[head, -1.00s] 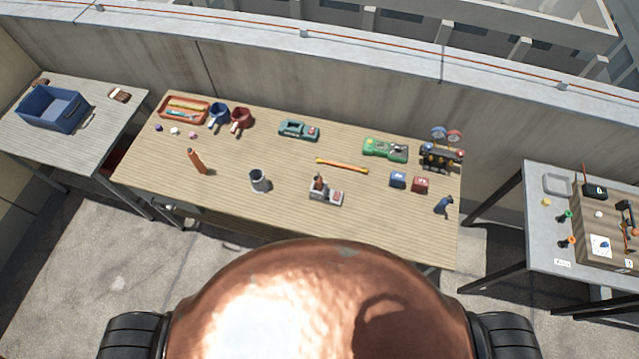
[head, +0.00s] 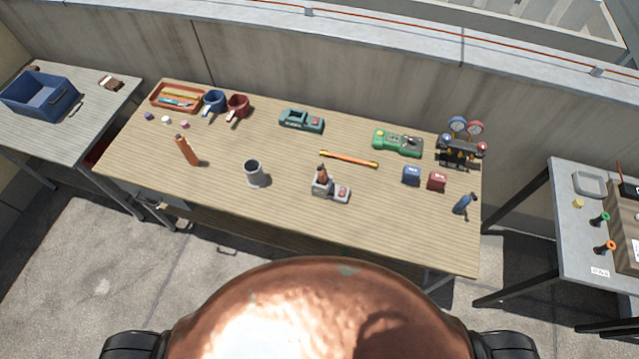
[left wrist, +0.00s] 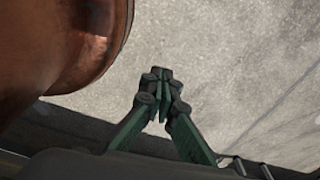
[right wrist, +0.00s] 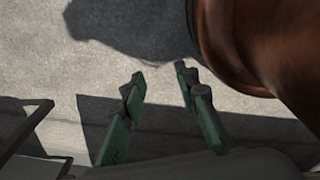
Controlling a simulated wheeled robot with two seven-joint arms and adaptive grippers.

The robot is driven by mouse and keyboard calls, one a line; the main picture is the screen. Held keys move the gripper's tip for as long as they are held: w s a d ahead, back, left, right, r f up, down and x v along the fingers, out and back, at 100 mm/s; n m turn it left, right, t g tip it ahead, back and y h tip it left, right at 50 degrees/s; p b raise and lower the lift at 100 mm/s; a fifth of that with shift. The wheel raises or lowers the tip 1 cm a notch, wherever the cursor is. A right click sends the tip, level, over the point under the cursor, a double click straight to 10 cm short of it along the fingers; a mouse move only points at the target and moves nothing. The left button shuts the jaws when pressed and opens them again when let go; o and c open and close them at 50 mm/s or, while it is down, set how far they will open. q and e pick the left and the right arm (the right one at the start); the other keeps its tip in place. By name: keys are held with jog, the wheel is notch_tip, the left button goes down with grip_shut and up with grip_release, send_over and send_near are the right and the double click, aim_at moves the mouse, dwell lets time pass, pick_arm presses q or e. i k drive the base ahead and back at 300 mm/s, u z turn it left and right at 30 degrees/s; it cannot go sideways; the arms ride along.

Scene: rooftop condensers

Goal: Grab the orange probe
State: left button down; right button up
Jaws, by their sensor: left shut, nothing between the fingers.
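Several orange things show in the head view, and I cannot tell for sure which is the probe. An orange-and-yellow rod (head: 348,159) lies at the table's middle. A small orange-capped piece (head: 606,247) stands on the right-hand table. My left gripper (left wrist: 160,75) is shut and empty, over the grey floor in the left wrist view. My right gripper (right wrist: 160,78) is open and empty over the floor. Neither gripper shows in the head view.
The long table also bears a grey cup (head: 255,173), a grey device with a brown piece (head: 328,186), a green meter (head: 398,142), gauges (head: 462,143) and an orange tray (head: 177,97). A blue bin (head: 40,95) stands on the left table. A wall runs behind.

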aim_at(321, 177)
jog(key=u, duration=2.25)
jog(key=i, duration=1.65)
jog(key=z, duration=3.55)
jog(key=i, duration=0.55)
